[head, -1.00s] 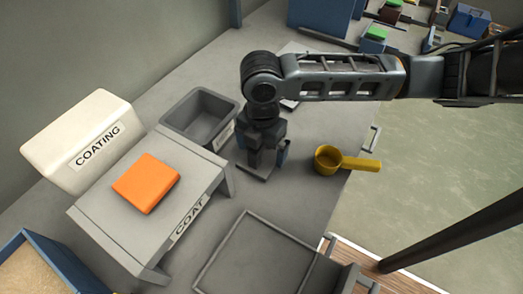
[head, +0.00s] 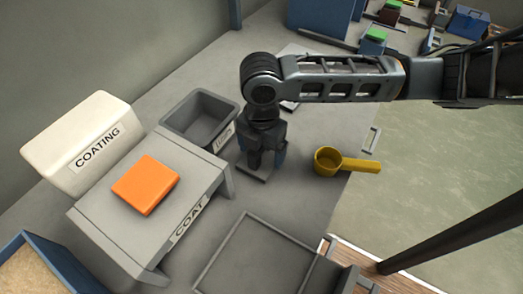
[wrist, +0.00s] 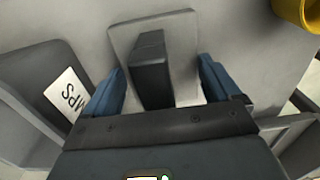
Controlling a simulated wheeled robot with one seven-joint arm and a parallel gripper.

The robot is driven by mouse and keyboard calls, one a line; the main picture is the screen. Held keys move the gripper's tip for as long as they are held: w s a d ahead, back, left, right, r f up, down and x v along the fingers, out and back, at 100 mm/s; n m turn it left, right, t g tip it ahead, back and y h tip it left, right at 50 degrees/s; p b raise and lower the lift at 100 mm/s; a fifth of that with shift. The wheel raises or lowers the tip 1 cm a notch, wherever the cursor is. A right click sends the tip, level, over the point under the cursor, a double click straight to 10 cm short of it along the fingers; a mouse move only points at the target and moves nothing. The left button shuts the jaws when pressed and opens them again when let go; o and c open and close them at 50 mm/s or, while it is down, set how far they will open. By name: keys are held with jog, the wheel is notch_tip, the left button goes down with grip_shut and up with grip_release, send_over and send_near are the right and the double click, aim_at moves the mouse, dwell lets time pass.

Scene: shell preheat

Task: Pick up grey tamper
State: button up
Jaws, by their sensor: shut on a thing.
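The grey tamper (head: 256,176) has a flat light plate as its base; it also shows in the wrist view (wrist: 184,30), with a dark upright block (wrist: 152,65) as its handle. It stands on the grey bench, just right of the grey bin. My gripper (head: 262,158) points down over it and is shut on the handle. In the wrist view my gripper's blue fingers (wrist: 160,84) are on either side of the block. In the head view the gripper hides most of the handle. I see no clear gap under the plate.
A labelled grey bin (head: 208,146) is close on the left. A yellow scoop (head: 350,164) lies to the right near the bench edge. The COAT stand (head: 108,218) carries an orange block (head: 146,184), with a white COATING box (head: 62,150) behind. A grey tray (head: 265,262) is in front.

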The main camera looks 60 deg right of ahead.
jog(key=shift+r, duration=0.15)
jog(key=shift+r, duration=0.55)
jog(key=r, duration=0.2)
jog(key=s+r, duration=0.1)
jog(key=shift+d+r, duration=0.1)
jog(key=shift+d, duration=0.25)
jog(key=s+d+r+b, duration=0.1)
jog(key=s+d+r, duration=0.3)
jog(key=s, duration=0.5)
notch_tip(320, 180, up, 2)
jog(key=shift+s+d+r, duration=0.15)
jog(key=shift+s+r, duration=0.05)
jog(key=shift+s, duration=0.1)
